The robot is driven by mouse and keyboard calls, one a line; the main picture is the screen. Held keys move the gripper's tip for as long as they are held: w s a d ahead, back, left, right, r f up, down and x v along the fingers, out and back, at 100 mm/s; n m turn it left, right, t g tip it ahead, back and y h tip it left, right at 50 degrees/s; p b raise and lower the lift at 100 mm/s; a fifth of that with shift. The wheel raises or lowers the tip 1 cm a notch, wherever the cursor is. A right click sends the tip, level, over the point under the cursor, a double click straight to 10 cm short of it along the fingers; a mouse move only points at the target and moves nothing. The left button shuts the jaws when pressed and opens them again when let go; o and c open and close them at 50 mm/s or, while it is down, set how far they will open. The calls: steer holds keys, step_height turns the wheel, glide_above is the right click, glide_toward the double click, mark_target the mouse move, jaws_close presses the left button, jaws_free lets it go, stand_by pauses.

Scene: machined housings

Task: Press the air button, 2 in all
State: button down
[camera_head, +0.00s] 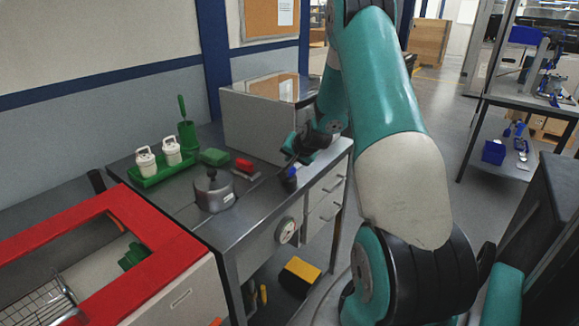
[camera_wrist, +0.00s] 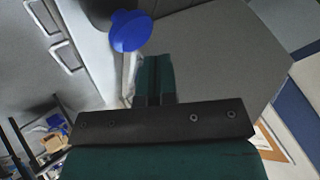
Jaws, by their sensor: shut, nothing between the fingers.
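A blue round-topped button (camera_head: 291,172) on a dark base stands near the right front edge of the grey metal bench. It is the likely air button, though I see no label. Its blue cap (camera_wrist: 130,31) shows large at the top of the wrist view, just beyond the fingertips. My gripper (camera_head: 292,158) is just above and beside the button. Its teal fingers (camera_wrist: 153,72) are together with nothing between them. I cannot tell whether they touch the cap.
A large metal box (camera_head: 250,125) stands behind. A red-framed unit (camera_head: 150,222) is at left.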

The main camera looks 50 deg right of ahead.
mark_target(291, 168)
steer(key=shift+r+p, duration=1.65)
steer(key=shift+r, duration=0.9)
steer(key=shift+f, duration=0.1)
stand_by(0.7)
steer(key=s+a+r+n+g+y, duration=0.1)
steer(key=s+a+r+n+y, duration=0.3)
steer(key=a, duration=1.1)
steer(key=w+a+r+n+g+y, duration=0.15)
steer(key=a+r+n, duration=0.5)
steer(key=a, duration=0.95)
steer(key=s+a+r+n+g, duration=0.1)
steer(key=s+a+n+g, duration=0.1)
steer(key=s+a, duration=0.3)
steer(key=s+a+r+n+g+y, duration=0.1)
steer(key=s+a+n, duration=0.3)
steer(key=s, duration=0.7)
steer(key=s+a+r+n+g+y, duration=0.1)
steer(key=s+a+r+n+g, duration=0.2)
steer(key=s+a, duration=0.3)
steer(key=s, duration=0.2)
steer(key=shift+s+r+n, duration=0.15)
steer(key=shift+s+n, duration=0.15)
steer(key=shift+n, duration=0.05)
